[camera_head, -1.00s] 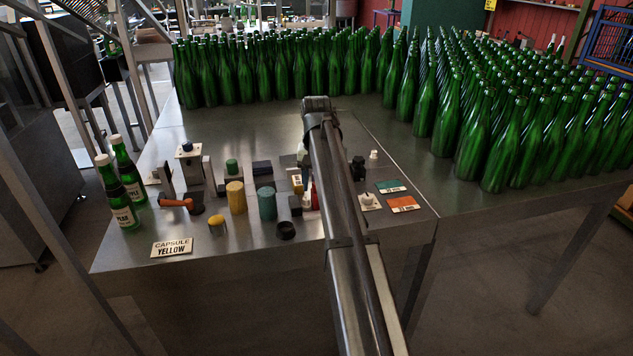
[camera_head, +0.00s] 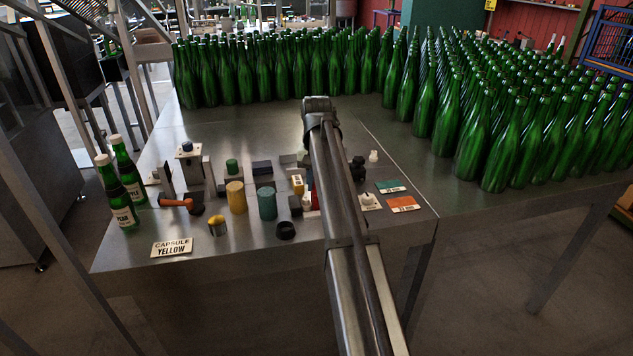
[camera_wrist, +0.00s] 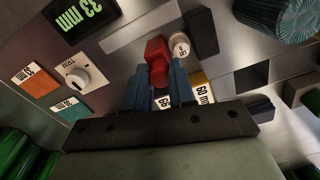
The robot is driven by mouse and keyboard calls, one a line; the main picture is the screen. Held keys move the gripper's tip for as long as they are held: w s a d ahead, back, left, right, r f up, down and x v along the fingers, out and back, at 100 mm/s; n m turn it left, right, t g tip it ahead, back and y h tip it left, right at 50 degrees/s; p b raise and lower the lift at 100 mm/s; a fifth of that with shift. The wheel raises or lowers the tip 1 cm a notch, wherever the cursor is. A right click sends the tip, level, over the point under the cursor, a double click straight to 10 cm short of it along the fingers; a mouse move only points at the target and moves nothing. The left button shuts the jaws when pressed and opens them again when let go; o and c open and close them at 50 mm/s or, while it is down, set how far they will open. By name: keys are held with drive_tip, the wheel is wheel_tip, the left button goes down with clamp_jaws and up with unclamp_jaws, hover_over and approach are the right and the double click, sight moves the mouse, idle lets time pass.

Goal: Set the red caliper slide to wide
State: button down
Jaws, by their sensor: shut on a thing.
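The red caliper slide (camera_wrist: 157,52) shows in the wrist view as a red block near the end of a grey rail (camera_wrist: 140,27). My gripper (camera_wrist: 160,78) has its two blue-grey fingers closed on the lower part of the slide. A small red part of it also shows beside my arm in the head view (camera_head: 315,199). A dark display (camera_wrist: 74,19) by the rail reads 33 mm. White number labels lie below and beside the fingers; one on yellow (camera_wrist: 202,90) reads 60 mm. The fingers hide part of the slide and labels.
A pale cylinder (camera_wrist: 181,46) stands close right of the slide. A white TRIM dial (camera_wrist: 84,77) and orange (camera_wrist: 36,80) and teal (camera_wrist: 69,107) cards lie left. Coloured cylinders (camera_head: 236,197) stand left of my arm. Many green bottles (camera_head: 500,140) fill the table's back and right.

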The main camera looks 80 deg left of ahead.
drive_tip(key=shift+w, duration=0.1)
drive_tip(key=w, duration=0.4)
drive_tip(key=shift+w, duration=0.3)
drive_tip(key=c, duration=0.9)
unclamp_jaws()
drive_tip(key=shift+c, duration=0.2)
wheel_tip(320, 180, up, 14)
drive_tip(key=shift+f, duration=0.15)
